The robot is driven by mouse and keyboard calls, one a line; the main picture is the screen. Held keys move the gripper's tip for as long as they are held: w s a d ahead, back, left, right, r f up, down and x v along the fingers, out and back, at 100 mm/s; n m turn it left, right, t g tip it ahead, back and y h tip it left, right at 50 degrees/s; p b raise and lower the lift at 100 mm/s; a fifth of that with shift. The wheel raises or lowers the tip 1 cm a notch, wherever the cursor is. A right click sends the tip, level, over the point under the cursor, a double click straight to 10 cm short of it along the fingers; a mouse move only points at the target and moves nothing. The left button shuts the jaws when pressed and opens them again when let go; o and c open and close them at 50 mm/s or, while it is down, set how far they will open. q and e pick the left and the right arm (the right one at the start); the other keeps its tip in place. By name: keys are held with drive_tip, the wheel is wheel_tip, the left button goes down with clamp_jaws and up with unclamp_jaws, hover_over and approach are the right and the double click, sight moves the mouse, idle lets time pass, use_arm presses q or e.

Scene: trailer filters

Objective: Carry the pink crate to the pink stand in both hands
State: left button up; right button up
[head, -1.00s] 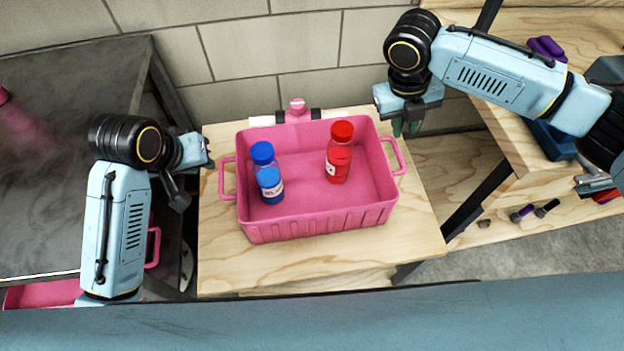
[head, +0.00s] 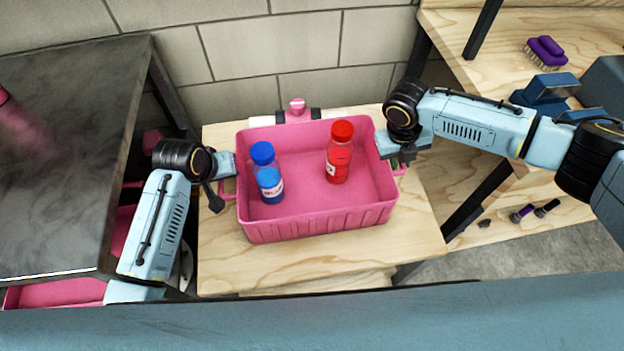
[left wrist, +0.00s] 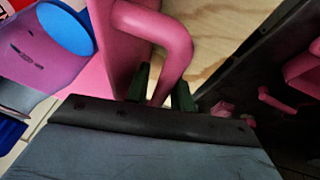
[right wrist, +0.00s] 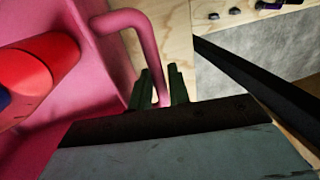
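The pink crate (head: 318,222) sits level on a small wooden table (head: 300,264). A blue-capped bottle (head: 268,175) and a red bottle (head: 339,155) stand inside it. My left gripper (head: 228,185) is at the crate's left handle; in the left wrist view its fingers (left wrist: 162,88) straddle the pink handle (left wrist: 165,35). My right gripper (head: 399,165) is at the right handle; in the right wrist view its fingers (right wrist: 160,90) straddle that handle (right wrist: 140,40). Both look open, with the handles between the fingers. I cannot tell which thing is the pink stand.
A dark table (head: 70,150) stands at left, with pink objects (head: 60,293) low beside and beneath it. A pink-knobbed fitting (head: 297,106) is behind the crate, near the block wall. A wooden shelf unit (head: 480,75) at right bears a purple brush (head: 545,50).

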use_arm(q)
clamp_jaws()
use_arm(e)
clamp_jaws()
use_arm(q)
drive_tip(key=shift+r, duration=0.1)
use_arm(e)
drive_tip(key=shift+r, duration=0.15)
